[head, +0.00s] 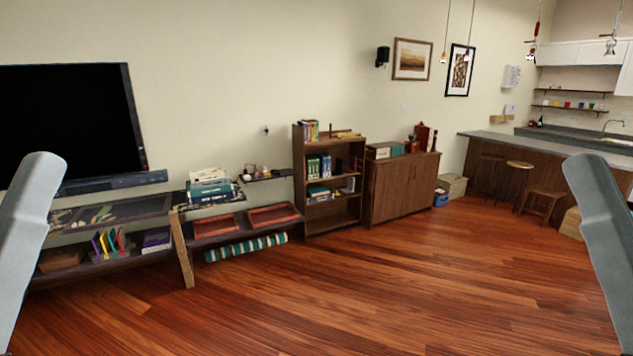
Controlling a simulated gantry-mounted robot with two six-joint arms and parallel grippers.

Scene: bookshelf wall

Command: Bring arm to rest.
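My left arm shows as a pale grey link at the left edge of the head view, standing nearly upright. My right arm shows as a similar grey link at the right edge. Neither gripper is in view, so I cannot see whether either holds anything. Nothing is seen between the two arm links except the room beyond.
A low shelf unit (185,228) with books and red trays runs along the wall. A bookcase (299,190) and a wooden cabinet (402,186) stand to its right. A counter (540,147) with stools is at the far right. The wooden floor (340,300) ahead is clear.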

